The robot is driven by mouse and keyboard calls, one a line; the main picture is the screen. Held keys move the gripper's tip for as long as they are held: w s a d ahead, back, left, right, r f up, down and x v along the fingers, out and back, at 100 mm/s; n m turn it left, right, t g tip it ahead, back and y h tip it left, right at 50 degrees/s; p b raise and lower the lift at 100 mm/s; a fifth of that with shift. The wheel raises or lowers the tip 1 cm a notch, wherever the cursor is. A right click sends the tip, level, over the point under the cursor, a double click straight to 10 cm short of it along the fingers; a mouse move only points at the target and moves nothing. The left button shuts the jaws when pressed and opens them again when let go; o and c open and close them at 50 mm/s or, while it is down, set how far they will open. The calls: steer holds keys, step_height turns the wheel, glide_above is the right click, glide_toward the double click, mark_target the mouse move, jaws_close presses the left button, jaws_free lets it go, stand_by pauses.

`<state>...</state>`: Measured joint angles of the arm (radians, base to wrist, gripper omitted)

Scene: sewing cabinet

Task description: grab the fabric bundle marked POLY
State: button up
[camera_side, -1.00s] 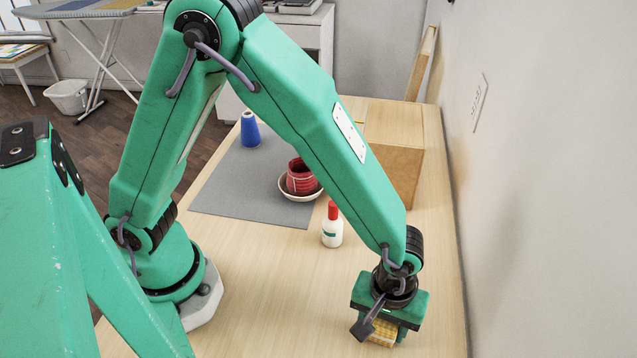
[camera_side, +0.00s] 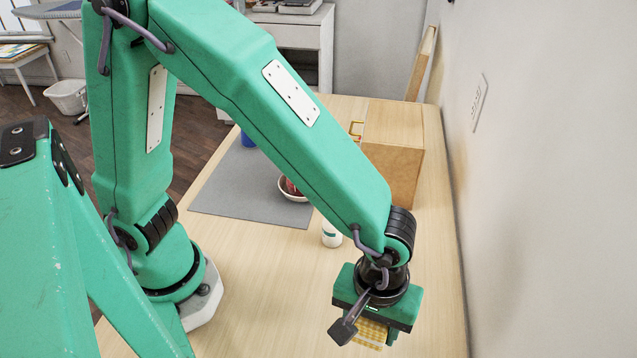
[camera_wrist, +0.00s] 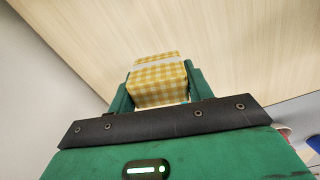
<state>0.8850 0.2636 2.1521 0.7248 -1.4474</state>
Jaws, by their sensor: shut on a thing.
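A yellow-and-white checked fabric bundle (camera_wrist: 158,84) with a pale band sits between the two green fingers of my gripper (camera_wrist: 160,92) in the wrist view. I can read no POLY mark on it. In the side view, my gripper (camera_side: 372,326) is at the lower right, shut on the bundle (camera_side: 371,333), which shows partly below the jaws. It appears to be held above the table, though the gap under it is hard to judge.
A wooden box (camera_side: 393,165) stands at the back right, by the wall. A grey mat (camera_side: 235,190) carries a bowl (camera_side: 293,192) with red contents and a blue item (camera_side: 247,138). The front table (camera_side: 270,300) is clear.

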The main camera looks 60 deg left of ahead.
steer(key=s+d+r, duration=0.1)
steer(key=s+r, duration=0.3)
steer(key=s, duration=0.2)
steer(key=shift+s+d, duration=0.35)
steer(key=shift+s, duration=0.05)
steer(key=shift+r, duration=0.1)
